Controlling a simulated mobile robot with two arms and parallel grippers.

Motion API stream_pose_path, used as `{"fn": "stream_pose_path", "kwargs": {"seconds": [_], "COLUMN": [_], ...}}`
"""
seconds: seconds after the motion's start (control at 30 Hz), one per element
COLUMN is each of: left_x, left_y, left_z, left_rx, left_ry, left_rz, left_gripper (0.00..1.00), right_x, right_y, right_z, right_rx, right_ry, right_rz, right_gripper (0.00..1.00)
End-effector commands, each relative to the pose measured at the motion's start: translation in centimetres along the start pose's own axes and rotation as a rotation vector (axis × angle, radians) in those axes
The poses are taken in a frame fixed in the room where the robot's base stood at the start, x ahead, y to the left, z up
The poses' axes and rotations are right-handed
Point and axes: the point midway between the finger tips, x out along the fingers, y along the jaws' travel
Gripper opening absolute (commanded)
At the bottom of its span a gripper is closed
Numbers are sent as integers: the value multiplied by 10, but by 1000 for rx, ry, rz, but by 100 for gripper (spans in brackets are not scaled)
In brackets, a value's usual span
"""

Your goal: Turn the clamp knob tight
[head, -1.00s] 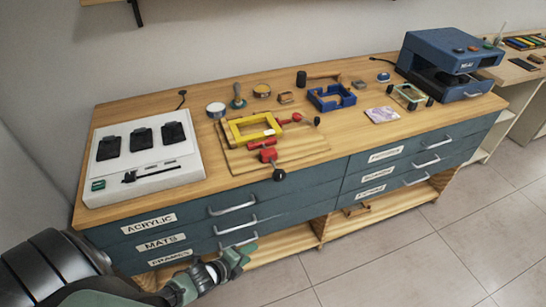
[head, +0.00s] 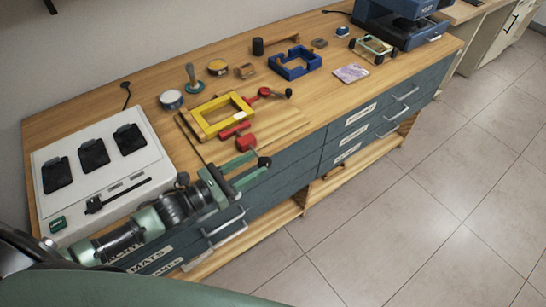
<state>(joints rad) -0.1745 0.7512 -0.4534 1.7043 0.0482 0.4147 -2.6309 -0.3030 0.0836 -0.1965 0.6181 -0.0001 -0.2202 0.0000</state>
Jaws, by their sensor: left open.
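A yellow frame (head: 222,115) lies on a wooden board (head: 270,127) on the bench. A red clamp (head: 246,142) is at the board's front edge. Its black knob (head: 264,162) sticks out past the bench front. A second red clamp (head: 262,92) with a black knob (head: 288,93) is at the frame's far right corner. My left gripper (head: 254,166) is open at the bench front edge, its fingertips close to the front clamp's knob. I cannot tell whether they touch it. My right gripper is out of view.
A white machine with black pads (head: 106,190) stands at the left, beside my left arm. A blue press (head: 392,22) stands at the far right. Drawers with handles (head: 222,222) are below.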

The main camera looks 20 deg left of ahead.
Motion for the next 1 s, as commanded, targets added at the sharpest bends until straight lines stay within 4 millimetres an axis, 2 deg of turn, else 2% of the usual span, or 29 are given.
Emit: {"fn": "stream_pose_path", "kwargs": {"seconds": [0.13,0.17,0.3,0.5,0.67,0.93,1.0], "left_x": [0,11,40,66,75,75,75], "left_y": [1,1,1,0,0,0,0], "left_z": [-34,-26,-26,-28,-29,-30,-30], "left_rx": [-2,0,-1,-1,-1,-2,-2], "left_ry": [1,-6,-3,-1,0,1,0], "left_rz": [3,1,2,1,1,1,1], "left_gripper": [44,44,44,44,44,44,24], "right_x": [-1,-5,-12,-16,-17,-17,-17], "right_y": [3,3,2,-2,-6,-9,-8], "right_z": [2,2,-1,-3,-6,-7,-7], "right_rx": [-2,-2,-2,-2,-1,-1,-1], "right_ry": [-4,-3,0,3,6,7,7], "right_rz": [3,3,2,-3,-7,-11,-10], "right_gripper": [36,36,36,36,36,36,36]}}
